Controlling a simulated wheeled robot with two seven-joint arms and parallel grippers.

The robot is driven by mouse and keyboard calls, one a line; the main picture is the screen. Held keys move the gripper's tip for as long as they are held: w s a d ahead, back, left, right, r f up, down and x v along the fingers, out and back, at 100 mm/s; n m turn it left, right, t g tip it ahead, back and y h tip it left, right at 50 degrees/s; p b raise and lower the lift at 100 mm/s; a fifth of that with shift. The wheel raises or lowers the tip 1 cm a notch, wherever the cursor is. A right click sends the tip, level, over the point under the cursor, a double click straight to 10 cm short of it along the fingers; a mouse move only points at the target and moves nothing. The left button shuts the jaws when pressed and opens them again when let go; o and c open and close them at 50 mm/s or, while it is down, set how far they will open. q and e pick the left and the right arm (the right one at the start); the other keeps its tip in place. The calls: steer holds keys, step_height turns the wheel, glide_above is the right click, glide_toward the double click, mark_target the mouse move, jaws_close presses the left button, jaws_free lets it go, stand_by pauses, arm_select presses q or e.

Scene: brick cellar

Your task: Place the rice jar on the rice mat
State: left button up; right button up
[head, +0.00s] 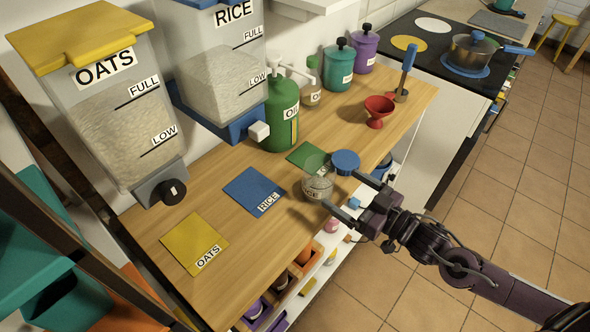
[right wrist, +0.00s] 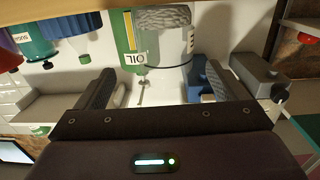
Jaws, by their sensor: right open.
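The rice jar (head: 318,188) is a small clear jar with pale grain in its bottom and a white label, partly readable. It stands upright on the wooden counter, to the right of the blue rice mat (head: 248,186), off the mat. The mat is bare. My right gripper (head: 342,190) is open at the counter's front edge, its fingers pointing at the jar. The right wrist view, which is upside down, shows the jar (right wrist: 168,20) between and beyond the fingers. I cannot tell whether a finger touches it. My left gripper is not in view.
A blue round lid (head: 345,162) and a green mat (head: 308,157) lie by the jar. A green oil bottle (head: 282,115) and the rice dispenser (head: 222,70) stand behind. A yellow oats mat (head: 190,241) is at left.

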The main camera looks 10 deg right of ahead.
mark_target(332, 182)
steer(key=shift+w+a+r, duration=0.25)
steer(key=shift+a+r, duration=0.15)
steer(key=shift+a, duration=0.3)
steer(key=shift+w+a+r, duration=0.15)
steer(key=shift+w+a, duration=0.4)
steer(key=shift+w, duration=0.2)
steer(key=p+x, duration=0.1)
steer(key=x, duration=0.2)
steer(key=shift+w, duration=0.2)
steer(key=shift+w+a+f, duration=0.3)
steer(key=shift+w+a, duration=0.2)
steer(key=shift+w, duration=0.05)
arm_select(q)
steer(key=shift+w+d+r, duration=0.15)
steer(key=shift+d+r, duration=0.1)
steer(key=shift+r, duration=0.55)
arm_select(e)
steer(key=shift+s, duration=0.1)
steer(key=c, duration=0.5)
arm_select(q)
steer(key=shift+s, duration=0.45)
arm_select(e)
steer(key=c, duration=0.7)
